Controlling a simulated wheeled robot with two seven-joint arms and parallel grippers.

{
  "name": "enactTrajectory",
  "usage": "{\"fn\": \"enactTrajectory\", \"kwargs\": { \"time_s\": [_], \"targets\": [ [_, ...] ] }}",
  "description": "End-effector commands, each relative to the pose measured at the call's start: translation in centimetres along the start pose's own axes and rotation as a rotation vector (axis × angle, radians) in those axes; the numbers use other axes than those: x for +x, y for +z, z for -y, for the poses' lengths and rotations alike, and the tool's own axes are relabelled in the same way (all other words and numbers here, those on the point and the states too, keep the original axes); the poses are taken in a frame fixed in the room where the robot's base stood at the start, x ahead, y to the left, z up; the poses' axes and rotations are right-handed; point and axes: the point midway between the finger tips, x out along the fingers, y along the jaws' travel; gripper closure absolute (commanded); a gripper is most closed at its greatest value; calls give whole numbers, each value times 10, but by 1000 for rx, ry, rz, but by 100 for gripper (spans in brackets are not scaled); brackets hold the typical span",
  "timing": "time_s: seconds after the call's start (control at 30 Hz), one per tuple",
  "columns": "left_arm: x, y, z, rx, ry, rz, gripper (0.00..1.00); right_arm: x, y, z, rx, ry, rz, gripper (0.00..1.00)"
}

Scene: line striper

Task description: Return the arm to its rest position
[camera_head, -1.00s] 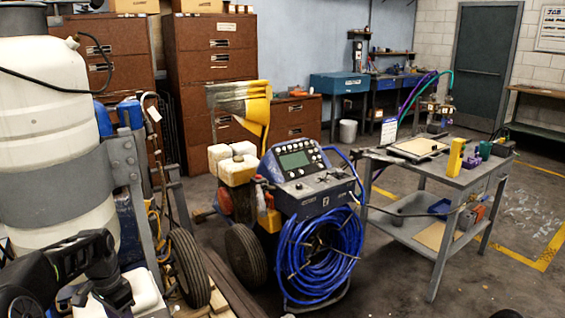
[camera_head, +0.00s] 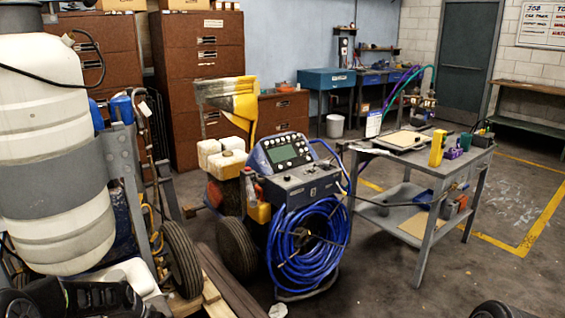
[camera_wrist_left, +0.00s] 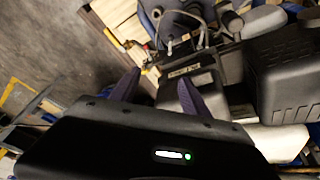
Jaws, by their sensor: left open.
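My left arm (camera_head: 85,300) shows as a dark part low at the left edge of the head view; its gripper cannot be made out there. In the left wrist view my left gripper (camera_wrist_left: 157,88) has its two fingers apart, with nothing between them. Beyond the fingers are a dark box-like part (camera_wrist_left: 190,65) and a black ribbed case (camera_wrist_left: 290,75). A dark rounded part (camera_head: 500,310) at the bottom right edge of the head view may be my right arm; no right gripper shows.
The striper machine (camera_head: 290,185) with a coiled blue hose (camera_head: 308,245) stands in the middle. A large white tank (camera_head: 50,150) on a wheeled frame stands close at left. A grey workbench (camera_head: 425,170) with tools is at right. Floor between the striper and bench is clear.

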Motion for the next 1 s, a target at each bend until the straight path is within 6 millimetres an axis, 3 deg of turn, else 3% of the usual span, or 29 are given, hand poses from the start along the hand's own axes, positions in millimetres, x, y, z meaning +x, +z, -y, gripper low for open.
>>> {"fn": "enactTrajectory", "kwargs": {
  "time_s": [0.17, 0.23, 0.4, 0.5, 0.6, 0.7, 1.0],
  "targets": [
    [62, 61, -96, -154, 99, -25, 46, -3, 0, 1, 0, 0, 0, 64],
    [78, 98, -137, -222, 134, -16, 46, -4, 0, 2, 0, 0, 0, 64],
    [88, 205, -223, -330, 192, 69, 46, -7, 0, 3, 0, 0, 1, 64],
    [79, 263, -256, -334, 211, 145, 46, -8, 0, 3, 0, 0, 1, 64],
    [68, 305, -277, -309, 227, 223, 46, -9, 0, 4, 0, 0, 1, 64],
    [61, 329, -290, -282, 240, 276, 46, -10, 0, 4, 0, 0, 1, 64],
    [61, 335, -298, -253, 249, 290, 46, -10, 0, 4, 0, 0, 1, 64]
  ]
}}
